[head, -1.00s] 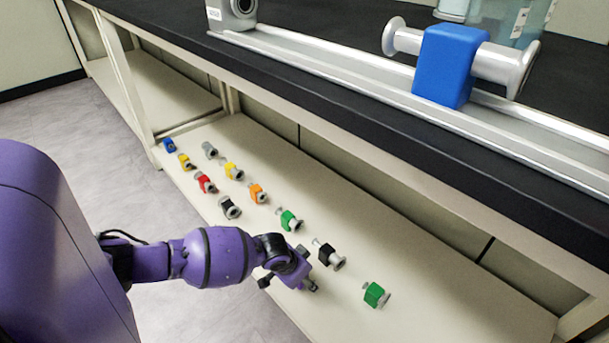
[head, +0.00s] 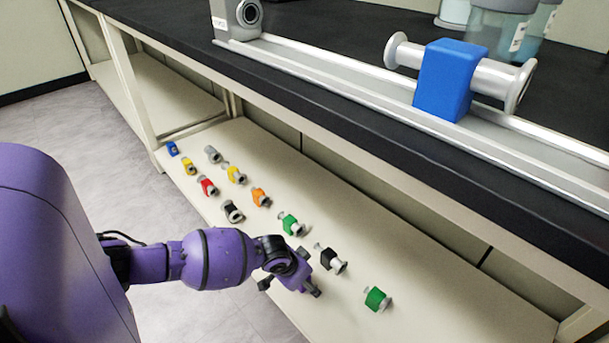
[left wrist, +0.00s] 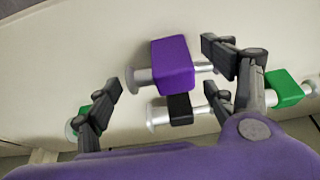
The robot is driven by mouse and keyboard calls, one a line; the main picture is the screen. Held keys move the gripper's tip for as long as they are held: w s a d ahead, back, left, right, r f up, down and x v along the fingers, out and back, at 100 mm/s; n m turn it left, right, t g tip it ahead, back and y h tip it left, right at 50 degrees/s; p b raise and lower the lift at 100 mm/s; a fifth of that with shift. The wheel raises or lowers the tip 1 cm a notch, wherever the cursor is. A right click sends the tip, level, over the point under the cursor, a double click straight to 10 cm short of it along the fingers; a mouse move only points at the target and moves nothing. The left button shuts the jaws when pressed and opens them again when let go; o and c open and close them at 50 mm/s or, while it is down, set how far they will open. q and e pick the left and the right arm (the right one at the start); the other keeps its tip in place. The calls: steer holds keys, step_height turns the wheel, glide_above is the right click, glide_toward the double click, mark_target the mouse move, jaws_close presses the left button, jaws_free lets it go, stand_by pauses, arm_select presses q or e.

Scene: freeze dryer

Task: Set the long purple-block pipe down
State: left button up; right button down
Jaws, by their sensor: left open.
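The long purple-block pipe (left wrist: 173,64) shows in the left wrist view, a purple block with a grey tube out of both sides, over the pale shelf. My left gripper (left wrist: 160,66) is open, with one finger toward each end of the tube; I cannot tell whether the right finger touches it. In the head view my left gripper (head: 291,287) is low over the shelf's front part, and I cannot tell the purple block from my purple hand there. My right gripper is not in view.
A black-block pipe (left wrist: 180,109) lies close beside the purple one. Green-block pipes (head: 378,299) (head: 292,224) and several other coloured ones lie on the lower shelf (head: 450,305). Above, the black bench carries a rail with a blue-block pipe (head: 446,80). The bench edge overhangs the shelf.

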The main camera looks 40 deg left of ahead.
arm_select(q)
steer(key=p+v, duration=0.4)
steer(key=v, duration=0.6)
steer(key=shift+r+p, duration=0.2)
steer(key=shift+p, duration=0.2)
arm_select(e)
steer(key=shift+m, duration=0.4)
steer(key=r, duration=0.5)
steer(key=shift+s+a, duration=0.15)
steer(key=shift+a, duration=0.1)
